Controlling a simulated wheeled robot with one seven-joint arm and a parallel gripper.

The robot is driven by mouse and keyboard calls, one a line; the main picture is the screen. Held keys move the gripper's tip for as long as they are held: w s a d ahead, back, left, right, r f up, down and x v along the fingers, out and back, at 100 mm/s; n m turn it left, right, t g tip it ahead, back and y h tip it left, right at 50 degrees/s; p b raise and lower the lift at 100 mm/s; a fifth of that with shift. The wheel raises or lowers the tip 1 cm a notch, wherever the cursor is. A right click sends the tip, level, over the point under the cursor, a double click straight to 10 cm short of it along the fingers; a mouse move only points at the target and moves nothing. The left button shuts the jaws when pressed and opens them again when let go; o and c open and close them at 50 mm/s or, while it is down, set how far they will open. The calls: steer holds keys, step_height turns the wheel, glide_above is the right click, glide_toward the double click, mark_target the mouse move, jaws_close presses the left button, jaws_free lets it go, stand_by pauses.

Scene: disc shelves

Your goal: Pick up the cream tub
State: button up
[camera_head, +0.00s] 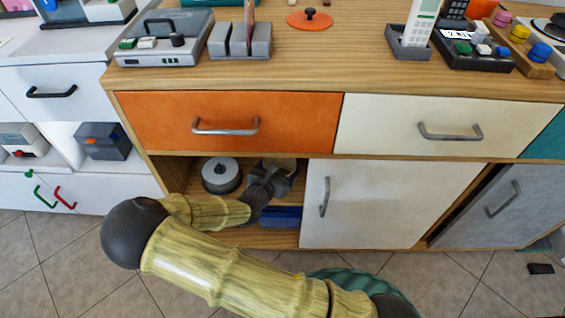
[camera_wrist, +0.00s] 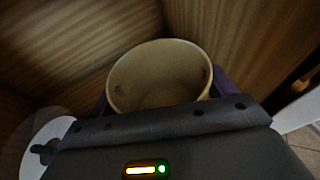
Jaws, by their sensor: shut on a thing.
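The cream tub (camera_wrist: 150,72) is in the wrist view, open at the top and empty as far as I can see, in a wooden compartment. My gripper (camera_head: 278,177) reaches into the open lower left compartment of the wooden cabinet. Its dark fingers are at the two sides of the tub, shut on it. In the head view only a small part of the tub (camera_head: 286,163) shows behind my gripper. The tub's lower part is hidden by my gripper in the wrist view, so I cannot tell whether it touches the shelf.
A round grey reel with a pale top (camera_head: 221,174) stands left of my gripper in the compartment. A blue box (camera_head: 281,216) is below it. A white sliding door (camera_head: 380,203) closes the space to the right. An orange drawer (camera_head: 225,121) is above.

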steer(key=s+a+p, duration=0.2)
steer(key=s+a, duration=0.1)
steer(key=s, duration=0.4)
steer(key=s+a+p, duration=0.2)
steer(key=s+a, duration=0.1)
steer(key=s, duration=0.4)
steer(key=shift+s+a, duration=0.3)
